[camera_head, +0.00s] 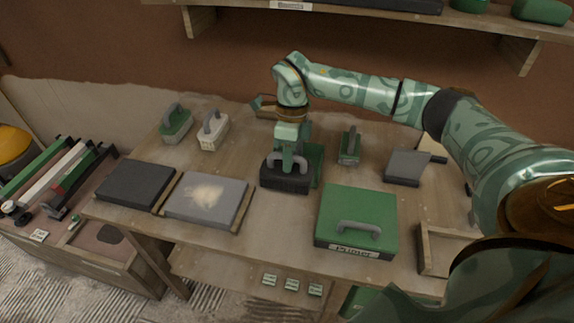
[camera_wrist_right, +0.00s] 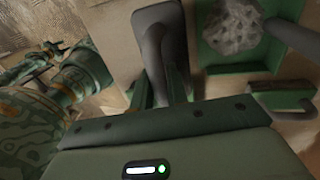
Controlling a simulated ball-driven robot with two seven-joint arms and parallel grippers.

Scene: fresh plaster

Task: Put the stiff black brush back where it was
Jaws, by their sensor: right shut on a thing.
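The stiff black brush (camera_head: 284,181) is a dark block with a grey loop handle, near the middle of the bench in the head view. My right gripper (camera_head: 288,160) points down and is shut on that handle. In the right wrist view the grey handle (camera_wrist_right: 154,40) runs between the fingers of my right gripper (camera_wrist_right: 176,84). I cannot tell whether the brush touches the bench top or hangs just above it. My left gripper is not seen in the head view.
A green tray (camera_head: 316,165) stands just right of the brush. Green-backed (camera_head: 177,122) and pale (camera_head: 213,132) brushes stand back left. A plaster-smeared grey board (camera_head: 180,204) and a black pad (camera_head: 134,184) lie left, a lidded green box (camera_head: 345,196) front right. Bare bench lies before the brush.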

